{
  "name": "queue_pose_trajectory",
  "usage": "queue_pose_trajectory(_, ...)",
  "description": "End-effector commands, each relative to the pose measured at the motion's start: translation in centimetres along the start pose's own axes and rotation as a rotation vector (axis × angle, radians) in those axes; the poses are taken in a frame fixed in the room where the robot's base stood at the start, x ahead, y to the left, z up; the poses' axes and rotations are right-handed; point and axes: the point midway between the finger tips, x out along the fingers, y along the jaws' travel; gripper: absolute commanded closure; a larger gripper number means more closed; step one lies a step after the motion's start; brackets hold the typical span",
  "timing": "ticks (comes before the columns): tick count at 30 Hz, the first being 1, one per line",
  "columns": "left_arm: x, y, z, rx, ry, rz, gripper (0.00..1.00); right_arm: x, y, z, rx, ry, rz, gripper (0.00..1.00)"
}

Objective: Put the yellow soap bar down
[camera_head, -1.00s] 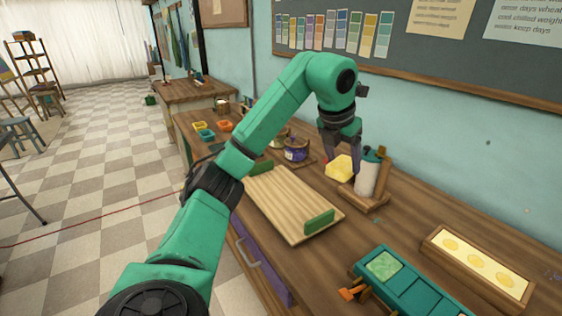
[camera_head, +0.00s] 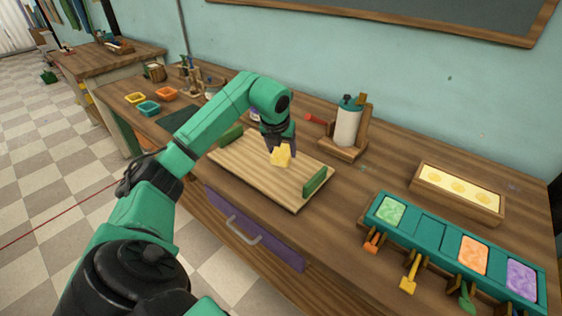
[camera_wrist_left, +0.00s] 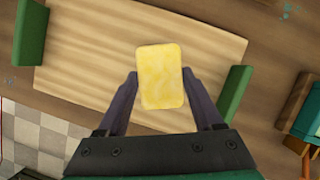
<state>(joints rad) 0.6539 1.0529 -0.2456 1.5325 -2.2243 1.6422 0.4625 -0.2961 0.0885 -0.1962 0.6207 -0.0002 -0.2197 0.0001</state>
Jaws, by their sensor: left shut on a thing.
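The yellow soap bar (camera_head: 281,156) is in my left gripper (camera_head: 279,148), over the wooden board with green end pieces (camera_head: 235,166). In the left wrist view the soap bar (camera_wrist_left: 161,76) sits between the two fingers of my left gripper (camera_wrist_left: 162,88), which is shut on it. The board (camera_wrist_left: 215,50) lies below the soap in that view. I cannot tell whether the soap touches the board. My right gripper is not in view.
A teal tray (camera_head: 430,226) with green, orange and purple blocks stands at the front right. A wooden box with a yellow slab (camera_head: 458,190) is behind it. A white bottle in a wooden stand (camera_head: 347,125) stands near the wall. Small coloured trays (camera_head: 149,107) lie at the left.

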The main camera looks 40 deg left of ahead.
Motion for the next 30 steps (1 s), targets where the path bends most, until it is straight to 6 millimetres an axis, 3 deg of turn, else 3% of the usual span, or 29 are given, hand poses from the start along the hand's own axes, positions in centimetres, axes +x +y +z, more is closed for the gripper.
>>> queue_pose_trajectory(7,3.9,0.0,-1.6,0.000,0.001,-0.001,0.92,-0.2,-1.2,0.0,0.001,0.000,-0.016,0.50)
queue_pose_trajectory(18,4.6,0.0,-1.9,0.000,-0.001,-0.001,0.92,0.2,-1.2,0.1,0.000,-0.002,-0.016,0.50)
queue_pose_trajectory(19,4.5,0.0,-1.8,0.000,-0.001,-0.001,0.21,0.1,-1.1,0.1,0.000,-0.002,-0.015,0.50)
queue_pose_trajectory(20,4.5,0.0,-1.8,0.000,-0.001,-0.001,0.09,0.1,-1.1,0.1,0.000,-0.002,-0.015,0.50)
queue_pose_trajectory(21,4.5,0.0,-1.8,0.000,-0.001,-0.001,0.02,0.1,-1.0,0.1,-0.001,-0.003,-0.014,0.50)
queue_pose_trajectory(30,4.2,-0.1,-1.8,0.000,-0.001,-0.002,0.02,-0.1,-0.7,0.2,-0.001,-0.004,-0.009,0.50)
